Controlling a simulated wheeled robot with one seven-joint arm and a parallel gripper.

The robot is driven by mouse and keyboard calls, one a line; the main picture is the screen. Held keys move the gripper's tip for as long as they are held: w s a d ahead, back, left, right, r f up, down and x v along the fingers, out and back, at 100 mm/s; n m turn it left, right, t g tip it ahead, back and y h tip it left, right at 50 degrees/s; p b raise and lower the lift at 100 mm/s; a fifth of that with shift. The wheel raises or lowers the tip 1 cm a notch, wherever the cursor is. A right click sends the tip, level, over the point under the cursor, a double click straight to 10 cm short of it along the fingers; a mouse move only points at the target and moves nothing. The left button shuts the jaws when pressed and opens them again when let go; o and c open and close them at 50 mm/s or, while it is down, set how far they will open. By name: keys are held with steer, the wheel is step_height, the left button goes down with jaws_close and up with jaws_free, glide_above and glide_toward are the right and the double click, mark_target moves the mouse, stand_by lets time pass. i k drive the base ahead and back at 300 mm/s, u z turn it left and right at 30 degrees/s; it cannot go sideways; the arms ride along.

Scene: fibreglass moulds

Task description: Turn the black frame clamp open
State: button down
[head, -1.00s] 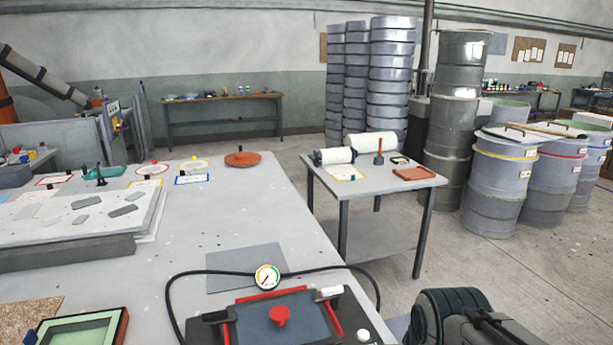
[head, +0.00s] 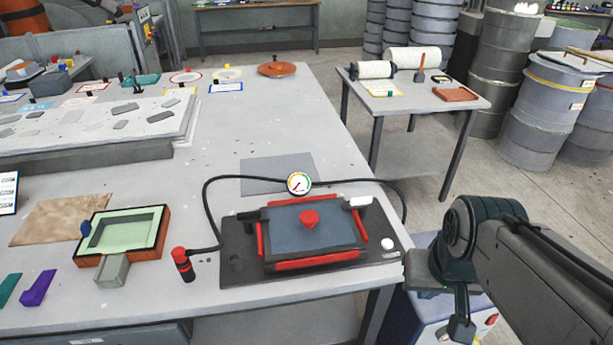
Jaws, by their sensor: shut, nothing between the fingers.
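The black frame clamp (head: 249,214) is on the left back corner of a red-trimmed frame (head: 317,263), its black handle pointing left. A white-handled clamp (head: 359,202) is on the frame's right back corner. The frame lies on a dark base plate (head: 236,283) over a grey-blue sheet with a red knob (head: 309,219) in its middle. My gripper (head: 461,331) hangs shut and empty beyond the table's right edge, well to the right of the black clamp and apart from it.
A round gauge (head: 299,183) with black hoses stands behind the frame. A red-and-black cylinder (head: 183,265) stands left of the base plate, and a green-lined mould box (head: 161,244) lies further left. A small side table (head: 458,105) is at the back right.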

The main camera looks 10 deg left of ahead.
mark_target(247, 217)
steer(key=u, duration=0.4)
steer(key=k, duration=0.5)
steer(key=u, duration=1.45)
steer(key=i, duration=0.75)
steer(key=z, duration=0.65)
steer(key=i, duration=0.5)
steer(key=z, duration=0.6)
